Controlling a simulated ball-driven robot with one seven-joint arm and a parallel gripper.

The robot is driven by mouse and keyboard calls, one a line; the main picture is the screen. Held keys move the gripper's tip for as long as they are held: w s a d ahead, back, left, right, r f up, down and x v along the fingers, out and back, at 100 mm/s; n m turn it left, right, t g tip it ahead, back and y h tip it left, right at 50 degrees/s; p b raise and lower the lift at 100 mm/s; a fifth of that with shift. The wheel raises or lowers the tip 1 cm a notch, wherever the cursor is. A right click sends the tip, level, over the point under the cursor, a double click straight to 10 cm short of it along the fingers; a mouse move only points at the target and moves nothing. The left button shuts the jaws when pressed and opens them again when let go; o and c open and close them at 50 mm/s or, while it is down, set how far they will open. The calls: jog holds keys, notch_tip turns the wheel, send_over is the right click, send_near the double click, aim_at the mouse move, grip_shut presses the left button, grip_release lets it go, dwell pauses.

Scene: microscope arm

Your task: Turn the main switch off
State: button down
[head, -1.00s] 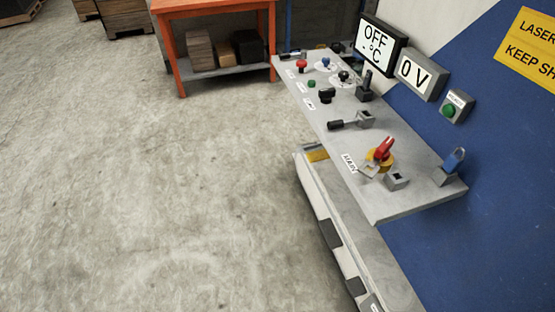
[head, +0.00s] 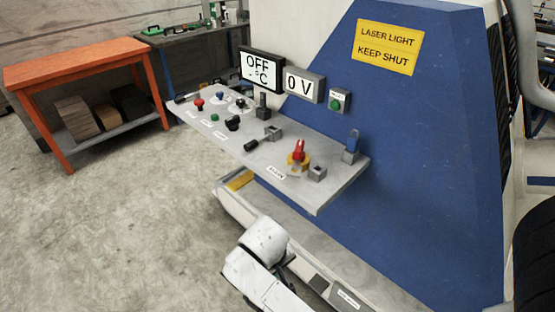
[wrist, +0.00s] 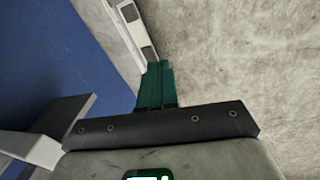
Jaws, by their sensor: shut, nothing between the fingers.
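The main switch (head: 299,151) is a red handle on a yellow base near the front right end of the grey control panel (head: 318,192). A small label (head: 276,172) lies beside it. In the head view the red handle stands up from its base. My gripper (wrist: 160,66) shows in the wrist view with its green fingers together and nothing between them. It is over the floor and the machine's pale base, apart from the switch. The switch does not show in the wrist view. In the head view my white arm is below the panel, and my fingers cannot be made out.
A blue padlock (head: 351,142) stands on a grey block right of the switch. Other knobs crowd the panel's left half. The displays read OFF °C (head: 259,66) and 0 V (head: 304,85). An orange table (head: 80,60) stands left. The floor before the panel is clear.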

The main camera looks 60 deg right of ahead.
aim_at(297, 157)
jog(key=w+d+r+m+g+h+p, duration=0.1)
jog(key=w+d+r+m+g+h, duration=0.1)
jog(key=w+d+r+m, duration=0.6)
jog(key=w+d+r+m+g+h, duration=0.1)
jog(key=w+d+r+m+g, duration=0.15)
jog(key=w+d+r, duration=0.8)
jog(key=shift+m, duration=0.45)
jog(key=x, duration=0.5)
jog(key=shift+s+r+p, duration=0.2)
jog(key=shift+s+p, duration=0.1)
jog(key=shift+s, duration=0.1)
jog(key=shift+s+d+f+p, duration=0.1)
jog(key=shift+s+d+p, duration=0.15)
jog(key=shift+s, duration=0.4)
jog(key=shift+s+d+p, duration=0.15)
jog(key=shift+s+p, duration=0.2)
jog(key=shift+s, duration=0.3)
jog(key=shift+s+d+f+p, duration=0.1)
jog(key=shift+s+d+p, duration=0.15)
jog(key=shift+s, duration=0.4)
